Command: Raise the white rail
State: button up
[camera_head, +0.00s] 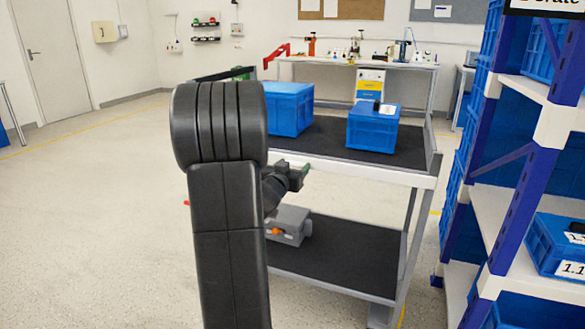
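A white rail (370,173) runs along the front edge of the cart's upper shelf, at the middle right of the head view. My arm stands in front of the cart and hides the left part of the rail. My gripper (301,174) is small and dark, and it shows just right of the arm at the rail's height. It overlaps the rail in the picture; I cannot tell whether it touches it. Its fingers are too small to tell whether they are open or shut. A small greenish part shows near its tip.
Two blue crates, a larger one (289,110) and a smaller one (372,128), stand on the upper shelf. A grey box with an orange knob (289,226) sits on the lower shelf. Blue-and-white racking (510,200) stands at right. The floor at left is clear.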

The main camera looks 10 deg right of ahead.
jog(key=shift+c, duration=0.8)
notch_tip(320, 180, up, 7)
jog(key=p, duration=0.7)
jog(key=shift+r, duration=0.1)
jog(key=o, duration=1.4)
jog(key=shift+s+a, duration=0.1)
jog(key=p+v, duration=0.2)
jog(key=v, duration=1.1)
jog(key=shift+s+a, duration=0.2)
jog(key=shift+s, duration=0.05)
jog(key=shift+w+d, duration=0.1)
